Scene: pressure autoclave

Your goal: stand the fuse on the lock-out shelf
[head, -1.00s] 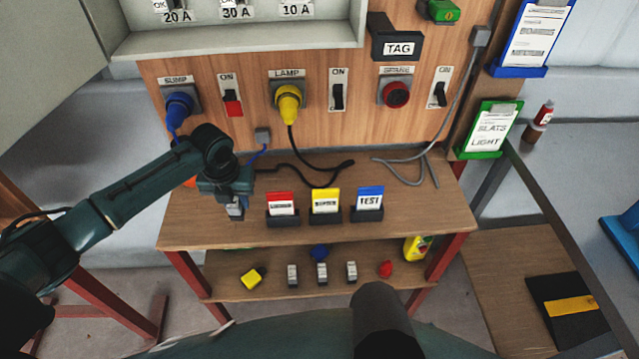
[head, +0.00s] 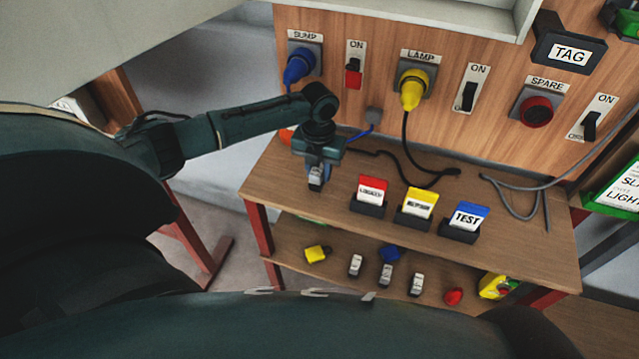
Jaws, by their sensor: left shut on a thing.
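My left gripper (head: 317,168) points down over the left end of the bench top and is shut on a small pale fuse (head: 315,183). The fuse looks upright; whether it touches the wood is hard to tell. Below the bench top is a lower shelf (head: 330,275), which carries a yellow padlock-like piece (head: 316,254), a blue piece (head: 389,253), a red piece (head: 453,296) and three pale fuse-like blocks (head: 386,275) in a row. No label names this shelf. My right gripper is not in view.
Red, yellow and blue cards stand in dark holders on the bench top (head: 290,170), right of my gripper: a red card (head: 372,189), a yellow card (head: 419,203) and a blue TEST card (head: 467,216). Cables lie behind. The panel (head: 440,130) with plugs and switches rises at the back.

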